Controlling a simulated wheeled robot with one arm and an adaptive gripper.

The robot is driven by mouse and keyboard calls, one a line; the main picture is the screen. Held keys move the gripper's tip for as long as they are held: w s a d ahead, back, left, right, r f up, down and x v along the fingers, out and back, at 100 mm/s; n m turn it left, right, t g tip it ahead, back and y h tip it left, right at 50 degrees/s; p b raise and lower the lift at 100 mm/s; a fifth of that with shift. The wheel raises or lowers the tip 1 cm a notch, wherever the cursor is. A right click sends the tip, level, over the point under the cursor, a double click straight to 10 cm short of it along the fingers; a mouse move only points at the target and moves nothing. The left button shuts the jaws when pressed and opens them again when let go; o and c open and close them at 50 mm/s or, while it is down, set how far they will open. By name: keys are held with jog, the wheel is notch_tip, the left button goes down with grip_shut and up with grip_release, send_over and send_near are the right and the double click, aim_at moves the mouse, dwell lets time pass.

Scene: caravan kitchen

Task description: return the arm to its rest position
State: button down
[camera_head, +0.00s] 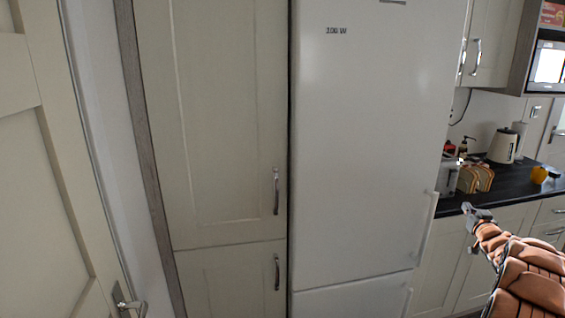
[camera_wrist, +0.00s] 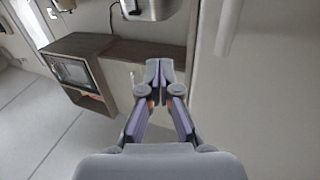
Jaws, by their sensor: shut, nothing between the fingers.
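My arm reaches in from the lower right of the head view, with my gripper (camera_head: 468,209) at its end, in front of the base cabinets below the dark worktop. In the wrist view my gripper (camera_wrist: 158,68) has its two fingertips together with nothing between them. It appears apart from the furniture around it.
A tall white fridge (camera_head: 365,150) stands mid-view, with a cream cupboard (camera_head: 215,120) to its left and a door (camera_head: 35,160) at far left. A microwave (camera_head: 549,63) sits upper right.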

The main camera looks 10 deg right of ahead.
jog(key=a+r+m+g, duration=0.1)
jog(key=a+r+g, duration=0.15)
jog(key=a, duration=0.45)
jog(key=a+r+g, duration=0.2)
jog(key=a+g, duration=0.1)
jog(key=a, duration=0.4)
jog(key=s+a+f+g+y, duration=0.1)
jog(key=s+a+g, duration=0.1)
jog(key=s+a, duration=0.5)
jog(key=s+a+g+y, duration=0.1)
jog(key=s+a+g, duration=0.15)
jog(key=a, duration=0.95)
jog(key=s+a+f+n+g+y, duration=0.1)
jog(key=s+a+g, duration=0.2)
jog(key=s+a, duration=0.5)
jog(key=s+a+f+n+g+y, duration=0.1)
jog(key=s+a, duration=0.8)
jog(key=s, duration=0.9)
jog(key=s+a+f+n+g+y, duration=0.2)
jog(key=s+a+f+n+g, duration=0.1)
jog(key=s+a, duration=0.6)
jog(key=s+g, duration=0.1)
jog(key=s, duration=0.3)
jog(key=shift+s+a+g, duration=0.25)
jog(key=shift+s+g, duration=0.15)
